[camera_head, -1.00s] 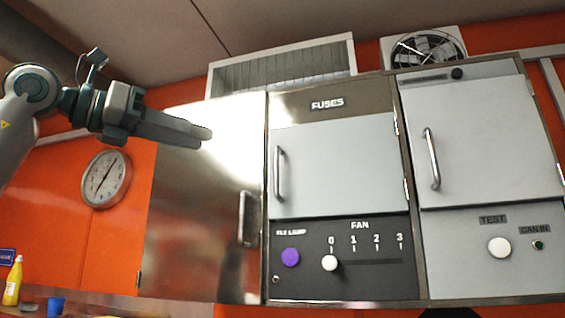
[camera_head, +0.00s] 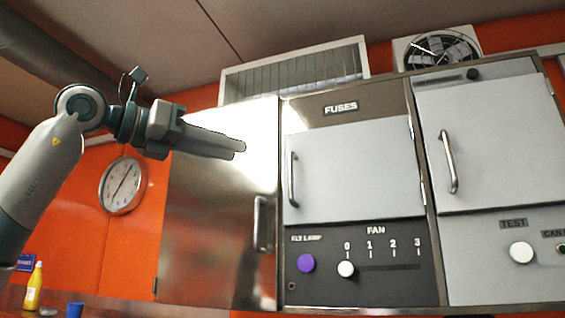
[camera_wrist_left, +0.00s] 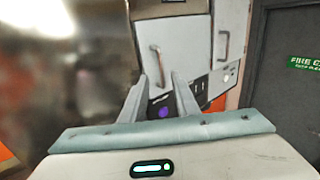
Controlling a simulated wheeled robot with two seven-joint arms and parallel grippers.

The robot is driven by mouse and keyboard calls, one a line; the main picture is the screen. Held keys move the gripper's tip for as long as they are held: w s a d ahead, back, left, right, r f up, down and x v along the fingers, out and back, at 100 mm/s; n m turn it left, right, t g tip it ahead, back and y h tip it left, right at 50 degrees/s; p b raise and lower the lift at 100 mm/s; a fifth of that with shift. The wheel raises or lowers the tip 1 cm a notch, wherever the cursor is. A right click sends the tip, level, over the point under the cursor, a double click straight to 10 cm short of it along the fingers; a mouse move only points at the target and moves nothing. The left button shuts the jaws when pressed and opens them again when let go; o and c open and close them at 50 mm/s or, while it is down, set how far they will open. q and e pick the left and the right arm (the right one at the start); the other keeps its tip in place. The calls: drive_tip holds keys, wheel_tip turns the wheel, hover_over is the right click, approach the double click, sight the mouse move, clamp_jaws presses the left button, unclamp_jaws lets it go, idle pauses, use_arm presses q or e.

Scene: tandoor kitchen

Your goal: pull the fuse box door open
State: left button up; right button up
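The fuse box door (camera_head: 355,170) is a pale grey panel under a FUSES label (camera_head: 341,107). It is shut, with an upright metal bar handle (camera_head: 292,180) near its left edge and hinges on its right. My left gripper (camera_head: 240,149) is in front of the steel door left of the fuse box, apart from the handle and to its upper left. In the left wrist view its two fingers (camera_wrist_left: 161,82) stand apart with nothing between them. The fuse box door (camera_wrist_left: 185,45) and its handle (camera_wrist_left: 158,66) show beyond the fingertips. My right gripper is out of view.
The steel door (camera_head: 215,230) has its own handle (camera_head: 262,223). Below the fuse box door are a purple button (camera_head: 306,263) and a white fan knob (camera_head: 346,269). Another grey door (camera_head: 500,140) is at right. A clock (camera_head: 122,185) hangs at left.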

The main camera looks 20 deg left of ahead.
sight(283, 163)
use_arm(q)
drive_tip(key=p+x, duration=0.3)
drive_tip(key=x, duration=1)
drive_tip(key=shift+w+d, duration=0.15)
drive_tip(key=shift+w, duration=0.15)
drive_tip(key=shift+c, duration=0.7)
clamp_jaws()
